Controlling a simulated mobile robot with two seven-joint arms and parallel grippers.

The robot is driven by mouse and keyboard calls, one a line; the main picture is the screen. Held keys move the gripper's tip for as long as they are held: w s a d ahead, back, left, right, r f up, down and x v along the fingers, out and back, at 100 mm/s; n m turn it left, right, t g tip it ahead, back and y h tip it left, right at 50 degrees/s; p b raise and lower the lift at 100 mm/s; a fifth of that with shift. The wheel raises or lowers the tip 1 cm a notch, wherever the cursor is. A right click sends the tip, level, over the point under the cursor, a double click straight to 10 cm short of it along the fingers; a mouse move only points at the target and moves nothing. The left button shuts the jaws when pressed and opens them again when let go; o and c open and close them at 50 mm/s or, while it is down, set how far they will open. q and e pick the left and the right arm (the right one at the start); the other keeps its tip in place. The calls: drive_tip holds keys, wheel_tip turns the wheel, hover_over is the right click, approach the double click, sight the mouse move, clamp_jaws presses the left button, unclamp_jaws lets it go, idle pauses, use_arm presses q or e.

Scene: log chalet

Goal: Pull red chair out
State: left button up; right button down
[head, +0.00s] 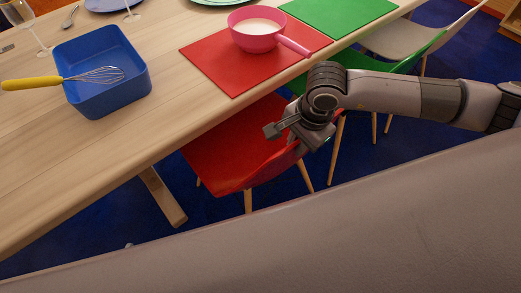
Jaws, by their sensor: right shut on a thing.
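The red chair (222,160) stands at the near side of the wooden table, with its front part under the tabletop. Its wooden legs show below the seat. My right gripper (285,134) reaches in from the right and is shut on the right edge of the red chair, at its backrest. The gripper covers that part of the rim. My left gripper is not in view.
The wooden table (130,130) carries a blue tub (102,95) with a yellow-handled whisk, a red mat (205,62), a pink pan (258,38) and a green mat (345,12). A green chair (385,66) and a white chair (400,38) stand to the right. Blue floor shows below.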

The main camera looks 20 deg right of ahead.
drive_tip(key=shift+w+a+r, duration=0.1)
drive_tip(key=shift+w+r, duration=0.1)
drive_tip(key=shift+w, duration=0.05)
drive_tip(key=shift+w+r+p, duration=0.1)
drive_tip(key=shift+r+p, duration=0.2)
drive_tip(key=shift+r, duration=0.1)
drive_tip(key=shift+r+p, duration=0.3)
drive_tip(key=shift+r, duration=0.3)
drive_tip(key=s+d+b, duration=0.2)
drive_tip(key=s+d, duration=0.3)
drive_tip(key=s, duration=0.7)
drive_tip(key=shift+s, duration=0.2)
idle(0.3)
